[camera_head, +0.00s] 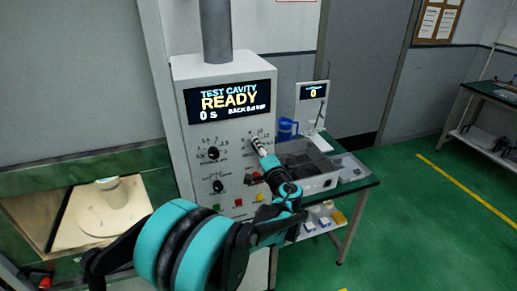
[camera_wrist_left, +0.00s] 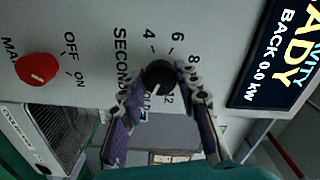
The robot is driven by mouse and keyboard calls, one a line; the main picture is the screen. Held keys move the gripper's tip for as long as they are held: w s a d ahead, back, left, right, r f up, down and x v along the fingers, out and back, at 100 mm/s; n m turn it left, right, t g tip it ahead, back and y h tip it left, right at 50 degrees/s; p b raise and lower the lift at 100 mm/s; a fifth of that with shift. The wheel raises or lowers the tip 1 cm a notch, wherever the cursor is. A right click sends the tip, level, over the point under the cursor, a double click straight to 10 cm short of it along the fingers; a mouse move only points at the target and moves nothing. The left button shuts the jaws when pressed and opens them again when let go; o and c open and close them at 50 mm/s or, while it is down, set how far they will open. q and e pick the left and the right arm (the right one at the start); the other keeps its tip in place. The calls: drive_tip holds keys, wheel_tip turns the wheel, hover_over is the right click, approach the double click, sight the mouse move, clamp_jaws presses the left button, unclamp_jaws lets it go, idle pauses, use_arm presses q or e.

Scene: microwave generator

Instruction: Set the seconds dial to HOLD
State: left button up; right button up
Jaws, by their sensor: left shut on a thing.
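The seconds dial (camera_wrist_left: 158,74) is a black round knob on the white panel, ringed by numbers such as 4, 6, 8 and 12. In the head view, my left gripper (camera_head: 258,144) reaches the panel's right side and hides the dial. My right gripper is not in view.
The display (camera_head: 229,102) reads READY and 0 s. A red knob (camera_wrist_left: 37,68) with OFF and ON labels is near the dial. Two black dials (camera_head: 214,154) are on the panel's left.

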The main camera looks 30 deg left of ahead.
use_arm(q)
drive_tip(key=o, duration=1.2)
drive_tip(key=shift+c, duration=0.2)
drive_tip(key=v, duration=1.2)
